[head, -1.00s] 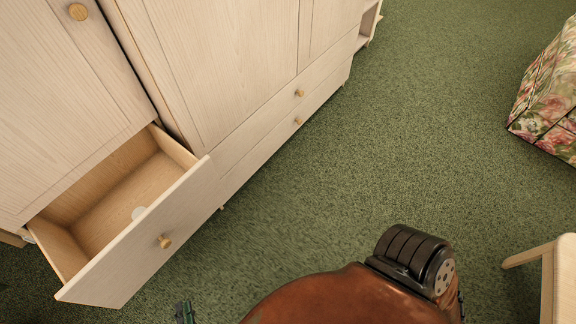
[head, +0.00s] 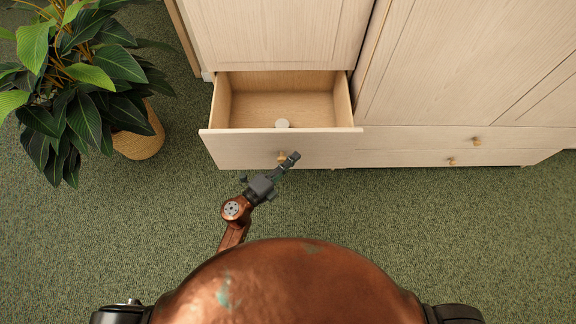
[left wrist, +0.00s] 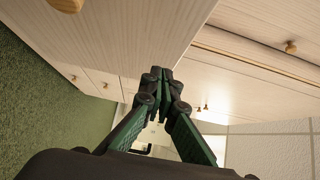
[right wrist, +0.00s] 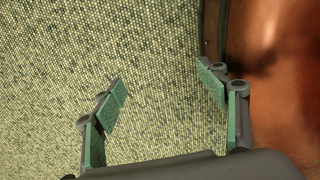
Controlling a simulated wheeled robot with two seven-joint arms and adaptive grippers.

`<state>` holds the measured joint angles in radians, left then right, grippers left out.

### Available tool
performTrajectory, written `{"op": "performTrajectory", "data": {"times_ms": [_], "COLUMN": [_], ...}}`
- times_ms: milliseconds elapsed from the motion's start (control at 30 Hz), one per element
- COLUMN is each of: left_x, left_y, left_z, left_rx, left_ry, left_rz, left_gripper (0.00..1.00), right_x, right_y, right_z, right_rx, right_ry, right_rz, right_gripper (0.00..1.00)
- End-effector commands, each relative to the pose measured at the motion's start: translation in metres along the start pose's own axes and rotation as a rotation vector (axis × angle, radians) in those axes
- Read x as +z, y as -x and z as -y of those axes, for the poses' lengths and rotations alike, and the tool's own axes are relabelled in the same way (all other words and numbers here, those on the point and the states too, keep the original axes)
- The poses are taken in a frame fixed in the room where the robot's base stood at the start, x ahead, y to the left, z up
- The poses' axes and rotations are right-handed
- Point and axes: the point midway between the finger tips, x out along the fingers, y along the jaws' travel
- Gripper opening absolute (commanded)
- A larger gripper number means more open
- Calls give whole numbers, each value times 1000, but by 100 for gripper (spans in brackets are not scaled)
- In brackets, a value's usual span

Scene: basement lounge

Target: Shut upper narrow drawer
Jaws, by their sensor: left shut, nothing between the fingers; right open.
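The upper narrow drawer (head: 240,149) stands pulled well out of the pale wood cabinet, with its wooden inside showing in the head view. Its round knob (head: 282,157) is on the front panel. My left gripper (head: 292,158) is beside the knob, just in front of the panel; I cannot tell if it touches. In the left wrist view its fingers (left wrist: 162,78) are shut together and empty, near the edge of a pale panel with a knob (left wrist: 68,4). My right gripper (right wrist: 162,76) is open and empty above the carpet, out of the head view.
Closed wide drawers (head: 420,138) run to the right. A leafy plant (head: 85,80) in a woven pot (head: 140,138) stands to the left. Green carpet (head: 470,220) in front is free.

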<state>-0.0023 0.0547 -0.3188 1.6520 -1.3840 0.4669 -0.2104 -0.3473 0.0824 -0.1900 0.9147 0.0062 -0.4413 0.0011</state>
Motion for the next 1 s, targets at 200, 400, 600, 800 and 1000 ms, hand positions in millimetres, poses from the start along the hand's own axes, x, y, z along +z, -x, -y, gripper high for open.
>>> {"op": "performTrajectory", "data": {"times_ms": [200, 400, 600, 800, 1000], "left_x": [13, 24, 26, 22, 38], "left_y": [-34, -46, -48, -52, -49], "left_z": [-1, 0, 0, 1, 0], "left_rx": [0, -1, -1, -1, 0], "left_ry": [-1, 1, 1, 1, 0], "left_rz": [-2, -4, -5, -5, 8], "left_gripper": [0, 0, 0, 0, 0], "right_x": [-18, -30, -32, -32, -34], "right_y": [4, 10, 12, 12, 12], "right_z": [0, 0, 0, 0, 0], "right_rx": [-1, -1, -1, -2, -2], "right_ry": [-10, -16, -17, -17, -16], "right_rz": [-1, -3, -3, -3, -5], "right_gripper": [67, 67, 67, 67, 67]}}
